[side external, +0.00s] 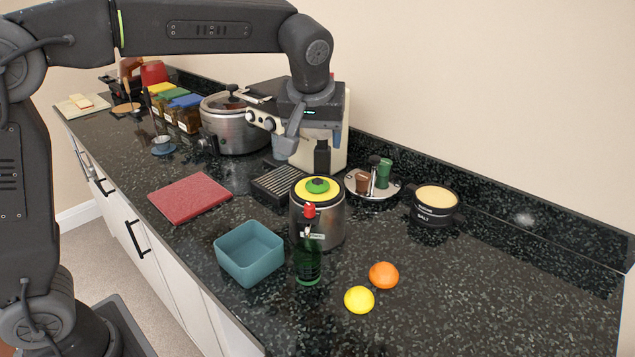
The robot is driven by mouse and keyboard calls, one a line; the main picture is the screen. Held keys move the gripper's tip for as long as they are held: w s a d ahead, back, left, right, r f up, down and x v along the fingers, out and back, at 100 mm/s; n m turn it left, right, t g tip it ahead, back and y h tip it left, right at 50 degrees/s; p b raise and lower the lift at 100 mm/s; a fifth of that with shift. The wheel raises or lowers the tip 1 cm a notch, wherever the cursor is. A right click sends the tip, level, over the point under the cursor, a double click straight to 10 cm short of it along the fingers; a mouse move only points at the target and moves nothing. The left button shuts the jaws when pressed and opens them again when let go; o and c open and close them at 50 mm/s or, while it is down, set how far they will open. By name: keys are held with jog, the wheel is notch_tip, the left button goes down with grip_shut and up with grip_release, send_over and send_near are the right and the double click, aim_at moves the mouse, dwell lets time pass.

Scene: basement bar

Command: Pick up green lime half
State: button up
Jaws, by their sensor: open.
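A small green rounded piece (317,185) sits on top of the yellow lid of a steel canister (318,215). It looks like the lime half, but I cannot tell it for certain from a lid knob. A yellow citrus piece (360,299) and an orange one (383,275) lie on the dark counter at the front right. My gripper (307,150) hangs above the canister in the side view, open, with nothing visible between its fingers. It appears apart from the green piece.
A green bottle with a red cap (307,262) stands in front of the canister, beside a teal square bin (249,253). A cream coffee machine (335,115) stands behind my gripper. A black salt pot (436,206) stands to the right.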

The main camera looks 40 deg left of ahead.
aim_at(317, 178)
jog(key=x, duration=1.2)
jog(key=shift+s+a+f, duration=0.1)
jog(key=shift+s+f, duration=0.1)
jog(key=shift+f, duration=0.15)
jog(key=c, duration=0.8)
jog(key=shift+o, duration=0.2)
jog(key=shift+r, duration=0.1)
